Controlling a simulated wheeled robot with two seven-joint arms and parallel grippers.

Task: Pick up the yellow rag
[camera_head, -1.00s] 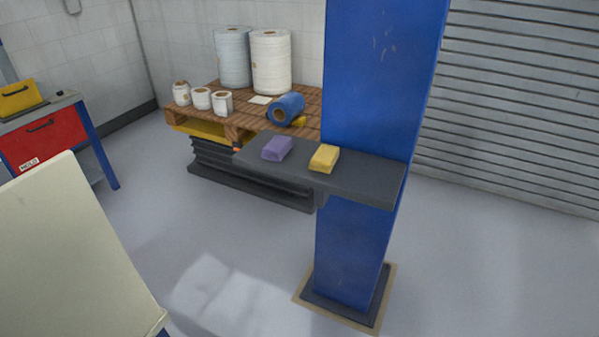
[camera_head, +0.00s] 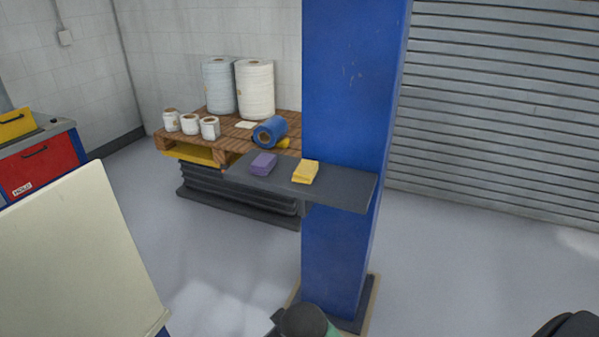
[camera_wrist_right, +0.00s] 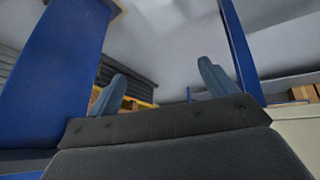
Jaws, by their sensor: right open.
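The yellow rag (camera_head: 306,172) is a folded block lying on a dark grey shelf (camera_head: 340,188) fixed to a blue column, in the head view. A purple rag (camera_head: 263,163) lies to its left on the same shelf, apart from it. My right gripper (camera_wrist_right: 160,90) shows in the right wrist view with its two fingers spread and nothing between them. The yellow rag does not show in that view. Part of my arm comes in at the bottom of the head view, well below the shelf. My left gripper is not in view.
The blue column (camera_head: 350,90) rises directly behind the shelf. A wooden pallet (camera_head: 235,135) with several rolls stands behind to the left. A cream panel (camera_head: 75,265) fills the lower left. Open grey floor (camera_head: 460,260) lies to the right.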

